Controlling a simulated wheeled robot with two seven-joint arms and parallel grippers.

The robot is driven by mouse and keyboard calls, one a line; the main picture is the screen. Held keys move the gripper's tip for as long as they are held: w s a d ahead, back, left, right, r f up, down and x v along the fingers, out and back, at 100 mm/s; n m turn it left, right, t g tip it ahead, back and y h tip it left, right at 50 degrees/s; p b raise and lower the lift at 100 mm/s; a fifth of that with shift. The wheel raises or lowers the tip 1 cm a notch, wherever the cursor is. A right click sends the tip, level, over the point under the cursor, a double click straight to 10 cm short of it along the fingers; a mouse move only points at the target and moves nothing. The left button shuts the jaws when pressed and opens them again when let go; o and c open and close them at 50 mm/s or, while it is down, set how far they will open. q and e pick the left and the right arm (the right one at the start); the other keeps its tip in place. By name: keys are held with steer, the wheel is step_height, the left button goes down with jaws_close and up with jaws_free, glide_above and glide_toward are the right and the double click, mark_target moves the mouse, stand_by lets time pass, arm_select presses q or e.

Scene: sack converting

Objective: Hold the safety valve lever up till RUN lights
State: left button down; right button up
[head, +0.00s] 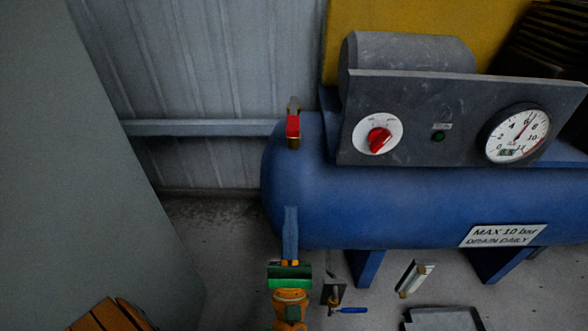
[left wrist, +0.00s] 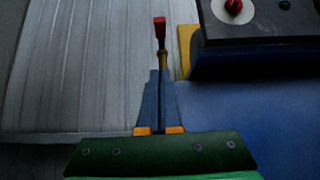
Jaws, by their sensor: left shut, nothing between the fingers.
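The safety valve (head: 294,143) is a small brass fitting on the left end of the blue tank, with a red lever (head: 293,126) on it. In the left wrist view the red lever (left wrist: 160,27) stands above the brass, just beyond the fingertips. My left gripper (head: 290,209) is shut and empty, below the valve in the head view and apart from it there. In the left wrist view its fingers (left wrist: 160,73) line up with the valve; I cannot tell whether they touch. The RUN light (head: 439,137) is a dark green lamp that looks unlit. My right gripper is out of view.
The grey panel also carries a red knob (head: 379,140) and a round gauge (head: 516,134). A drain valve with a blue handle (head: 351,310) sits below. A grey surface fills the left side.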

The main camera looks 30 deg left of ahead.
arm_select(q)
steer(key=shift+w+d+r, duration=0.1)
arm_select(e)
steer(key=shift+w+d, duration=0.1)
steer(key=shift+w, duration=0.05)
arm_select(q)
steer(key=p, duration=0.3)
glide_toward(293, 114)
steer(key=shift+w+a+r+p, duration=0.15)
steer(key=shift+w+r+p, duration=0.1)
steer(key=shift+r+p, duration=0.35)
steer(key=shift+w+a+r+p, duration=0.15)
steer(key=shift+w+r+p, duration=0.15)
steer(key=shift+r, duration=0.55)
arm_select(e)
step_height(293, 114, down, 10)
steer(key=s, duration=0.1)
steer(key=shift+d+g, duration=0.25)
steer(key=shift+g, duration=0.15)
